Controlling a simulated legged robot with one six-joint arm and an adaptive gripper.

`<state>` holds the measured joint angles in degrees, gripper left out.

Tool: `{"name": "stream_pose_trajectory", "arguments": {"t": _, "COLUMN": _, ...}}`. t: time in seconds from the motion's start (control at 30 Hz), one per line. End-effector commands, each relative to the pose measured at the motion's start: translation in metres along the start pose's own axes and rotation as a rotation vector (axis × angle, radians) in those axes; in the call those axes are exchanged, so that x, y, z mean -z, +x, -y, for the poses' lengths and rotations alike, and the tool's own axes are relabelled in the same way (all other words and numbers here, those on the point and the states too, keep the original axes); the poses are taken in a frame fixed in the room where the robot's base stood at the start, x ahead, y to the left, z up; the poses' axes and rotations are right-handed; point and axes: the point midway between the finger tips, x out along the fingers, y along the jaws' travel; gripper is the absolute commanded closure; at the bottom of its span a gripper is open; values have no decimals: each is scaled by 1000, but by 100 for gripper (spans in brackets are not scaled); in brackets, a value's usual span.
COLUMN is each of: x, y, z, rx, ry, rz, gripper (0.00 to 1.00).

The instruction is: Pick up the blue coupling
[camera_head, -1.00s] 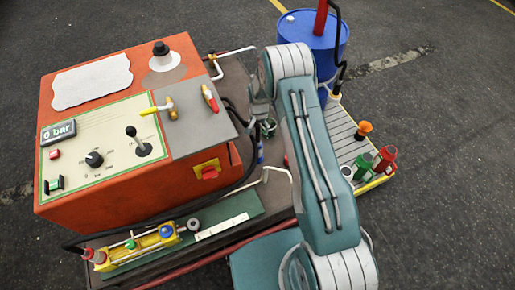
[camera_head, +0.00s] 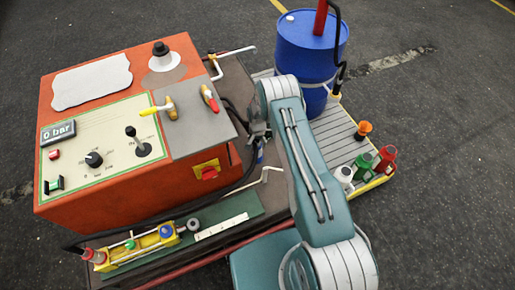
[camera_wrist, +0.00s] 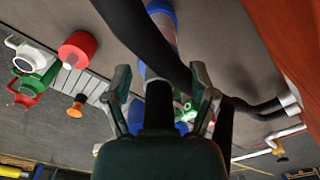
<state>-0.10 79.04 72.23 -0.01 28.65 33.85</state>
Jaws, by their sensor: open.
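My gripper (camera_head: 259,131) is low beside the orange console's right side, partly hidden by my arm. In the wrist view, my gripper (camera_wrist: 161,78) is open, its two fingers apart on either side of a dark upright piece. A blue part (camera_wrist: 147,71), probably the blue coupling, shows between and just beyond the fingertips. A small bit of blue (camera_head: 260,154) also shows just below the gripper in the head view. A black hose (camera_wrist: 150,35) crosses in front of a pale cylinder with a blue end (camera_wrist: 160,8). Contact with the fingers cannot be told.
The orange console (camera_head: 120,120) stands left, close to my gripper. A blue drum (camera_head: 308,45) stands behind. Red (camera_head: 385,158), green (camera_head: 364,164) and white (camera_head: 345,176) fittings and an orange-topped one (camera_head: 363,129) stand on the slatted platform (camera_head: 335,130) at right. White pipes (camera_wrist: 275,140) lie near the gripper.

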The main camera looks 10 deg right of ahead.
Motion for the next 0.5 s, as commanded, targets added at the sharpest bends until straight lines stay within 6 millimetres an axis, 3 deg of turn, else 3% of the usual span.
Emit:
{"name": "stream_pose_trajectory", "arguments": {"t": 0.13, "x": 0, "y": 0, "z": 0, "rx": 0, "ry": 0, "rz": 0, "gripper": 26}}
{"name": "stream_pose_trajectory", "arguments": {"t": 0.17, "x": 0, "y": 0, "z": 0, "rx": 0, "ry": 0, "rz": 0, "gripper": 35}}
{"name": "stream_pose_trajectory", "arguments": {"t": 0.3, "x": 0, "y": 0, "z": 0, "rx": 0, "ry": 0, "rz": 0, "gripper": 97}}
{"name": "stream_pose_trajectory", "arguments": {"t": 0.5, "x": 0, "y": 0, "z": 0, "rx": 0, "ry": 0, "rz": 0, "gripper": 100}}
